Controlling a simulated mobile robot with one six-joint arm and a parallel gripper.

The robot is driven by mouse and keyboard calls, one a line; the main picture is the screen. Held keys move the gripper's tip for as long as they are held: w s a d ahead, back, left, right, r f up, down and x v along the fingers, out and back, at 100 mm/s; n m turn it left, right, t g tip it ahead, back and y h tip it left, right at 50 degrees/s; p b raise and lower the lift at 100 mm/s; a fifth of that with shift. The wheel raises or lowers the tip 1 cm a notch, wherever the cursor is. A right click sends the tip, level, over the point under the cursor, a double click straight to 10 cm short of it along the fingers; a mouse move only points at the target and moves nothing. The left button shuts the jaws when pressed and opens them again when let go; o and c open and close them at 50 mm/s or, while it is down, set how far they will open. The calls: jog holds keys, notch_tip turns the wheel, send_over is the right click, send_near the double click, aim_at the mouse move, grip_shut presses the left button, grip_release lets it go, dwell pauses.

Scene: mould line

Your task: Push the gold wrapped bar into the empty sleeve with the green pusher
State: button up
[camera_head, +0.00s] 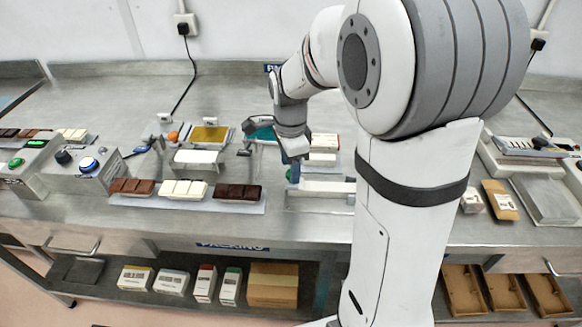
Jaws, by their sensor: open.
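My gripper (294,158) is in the middle of the bench, pointing down, with its jaws open. A small green piece (289,174), perhaps the green pusher's handle, shows just below the jaws; I cannot tell whether they touch it. White, sleeve-like boxes (322,159) lie just right of the gripper, partly behind my arm. A long pale block on a grey base (322,188) lies in front of them. A flat gold piece (209,134) sits in a grey frame to the left; I cannot tell whether it is the gold wrapped bar. Which sleeve is empty is not visible.
A white tray (160,201) with brown, white and dark chocolate bars lies at the front left. A teal piece (262,133) is behind the gripper. Control boxes (88,172) stand on the left. My arm hides the bench's right middle.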

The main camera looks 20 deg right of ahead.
notch_tip(320, 180, up, 7)
jog(key=shift+f, duration=0.2)
jog(key=shift+s, duration=0.1)
dwell(0.4)
